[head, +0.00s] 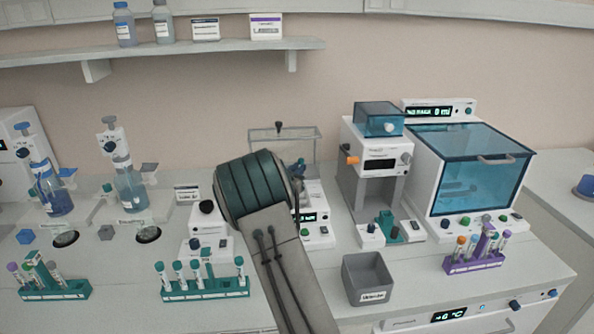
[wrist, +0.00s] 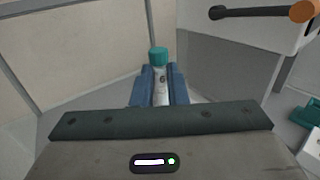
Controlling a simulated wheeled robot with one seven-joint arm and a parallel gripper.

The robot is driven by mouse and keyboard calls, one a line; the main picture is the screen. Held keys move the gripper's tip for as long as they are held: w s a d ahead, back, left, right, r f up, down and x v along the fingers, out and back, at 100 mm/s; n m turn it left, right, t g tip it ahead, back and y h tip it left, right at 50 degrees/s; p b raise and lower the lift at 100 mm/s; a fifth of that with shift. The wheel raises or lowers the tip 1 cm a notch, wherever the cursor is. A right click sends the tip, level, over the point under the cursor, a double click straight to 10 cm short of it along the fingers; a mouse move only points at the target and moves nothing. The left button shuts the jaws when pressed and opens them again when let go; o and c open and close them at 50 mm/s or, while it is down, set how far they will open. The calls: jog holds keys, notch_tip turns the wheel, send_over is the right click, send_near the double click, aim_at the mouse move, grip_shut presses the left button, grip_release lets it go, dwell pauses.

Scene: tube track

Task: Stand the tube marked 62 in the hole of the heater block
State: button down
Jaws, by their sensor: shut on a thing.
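In the wrist view my gripper (wrist: 159,88) is shut on an upright tube (wrist: 161,85) with a teal cap (wrist: 158,56). Its label bears a small dark mark too small to read. The tube's lower end is hidden behind the gripper body. In the head view my arm hides most of the gripper; only a bit of its blue fingers (head: 298,167) shows at the arm's right side, in front of a clear glass case. I cannot tell for certain which device is the heater block; a white unit with a lit display (head: 316,228) stands partly hidden behind my arm.
Right of my arm stands a tall white device with an orange knob (head: 352,160), then a blue-lidded cabinet (head: 468,170). A grey bin (head: 368,279) is in front. Teal racks (head: 206,289) (head: 54,290) and a purple rack (head: 474,264) hold tubes.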

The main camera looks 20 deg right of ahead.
jog(key=shift+f+b, duration=1)
dwell(0.4)
jog(key=c, duration=1.4)
grip_release()
jog(key=shift+o, duration=0.2)
jog(key=b+v, duration=0.2)
jog(key=v, duration=1)
jog(key=shift+r, duration=0.1)
